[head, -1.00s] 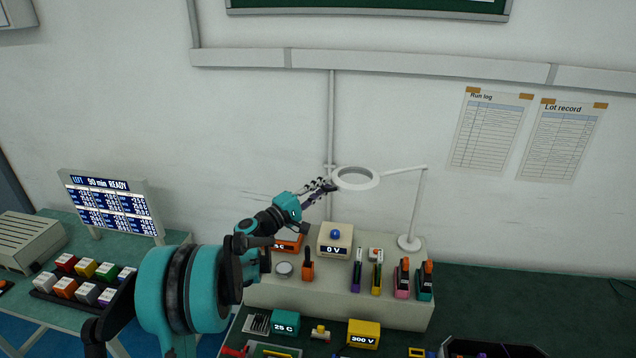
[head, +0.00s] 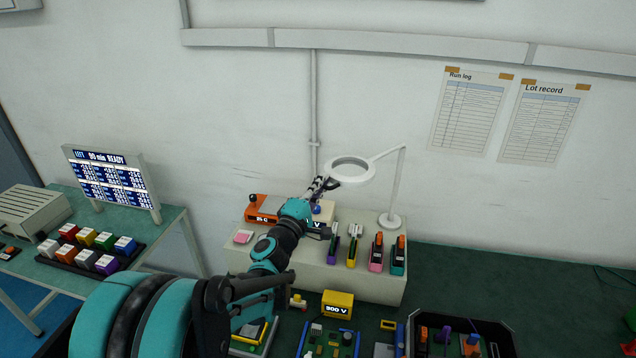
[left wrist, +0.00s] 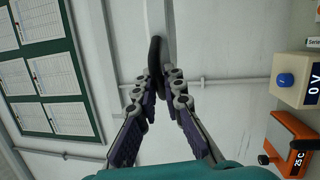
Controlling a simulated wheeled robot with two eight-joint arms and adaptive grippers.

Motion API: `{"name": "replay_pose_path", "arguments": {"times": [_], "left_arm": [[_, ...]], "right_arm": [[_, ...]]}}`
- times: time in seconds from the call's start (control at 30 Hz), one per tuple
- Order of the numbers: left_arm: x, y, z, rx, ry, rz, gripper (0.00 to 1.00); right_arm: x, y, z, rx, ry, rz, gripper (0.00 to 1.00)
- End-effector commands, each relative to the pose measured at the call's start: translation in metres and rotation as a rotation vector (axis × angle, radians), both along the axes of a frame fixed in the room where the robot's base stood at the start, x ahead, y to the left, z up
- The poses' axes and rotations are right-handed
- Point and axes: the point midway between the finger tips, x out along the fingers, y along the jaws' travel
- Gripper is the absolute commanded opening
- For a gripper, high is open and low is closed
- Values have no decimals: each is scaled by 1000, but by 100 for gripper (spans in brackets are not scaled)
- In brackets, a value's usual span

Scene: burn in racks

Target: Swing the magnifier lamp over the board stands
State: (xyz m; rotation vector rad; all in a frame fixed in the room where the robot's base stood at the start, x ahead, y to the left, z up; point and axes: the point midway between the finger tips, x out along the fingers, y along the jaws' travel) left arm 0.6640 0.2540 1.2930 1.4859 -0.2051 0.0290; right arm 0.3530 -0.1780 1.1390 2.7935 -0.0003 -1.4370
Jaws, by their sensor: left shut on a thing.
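The magnifier lamp has a white ring head (head: 349,172), a thin arm and post, and a round base (head: 390,221) on the raised pale shelf. My left gripper (head: 330,184) reaches up to the left edge of the ring head. In the left wrist view my left gripper (left wrist: 160,82) is closed on a dark handle (left wrist: 155,58) that joins a pale part of the lamp. The ring head hangs above the back of the shelf. A blue circuit board (head: 329,341) shows at the front of the bench, partly cut off. My right gripper is not in view.
The shelf (head: 370,288) holds an orange unit (head: 258,207), a boxy 0 V unit (left wrist: 297,80) and several upright coloured tools. A yellow 300 V block (head: 338,304) and a black bin (head: 507,325) are in front. The green bench at right (head: 550,285) is mostly clear.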

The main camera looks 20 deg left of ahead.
Motion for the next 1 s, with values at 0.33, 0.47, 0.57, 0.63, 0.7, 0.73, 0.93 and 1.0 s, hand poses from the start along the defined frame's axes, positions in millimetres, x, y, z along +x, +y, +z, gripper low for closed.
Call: {"name": "replay_pose_path", "arguments": {"times": [0.33,0.47,0.57,0.63,0.7,0.73,0.93,1.0], "left_arm": [[0,0,0,1,0,-2,30],[0,0,0,1,0,-1,31],[0,0,0,1,0,-1,31],[0,0,0,1,0,-1,31],[0,0,-1,1,0,-1,31],[-1,0,-1,1,0,0,31],[-24,3,-4,1,0,2,31],[-39,5,-7,2,0,2,31]], "right_arm": [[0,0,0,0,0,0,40],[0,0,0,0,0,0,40],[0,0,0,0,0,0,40],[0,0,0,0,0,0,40],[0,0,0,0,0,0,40],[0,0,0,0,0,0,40],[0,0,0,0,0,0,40],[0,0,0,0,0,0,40]]}}
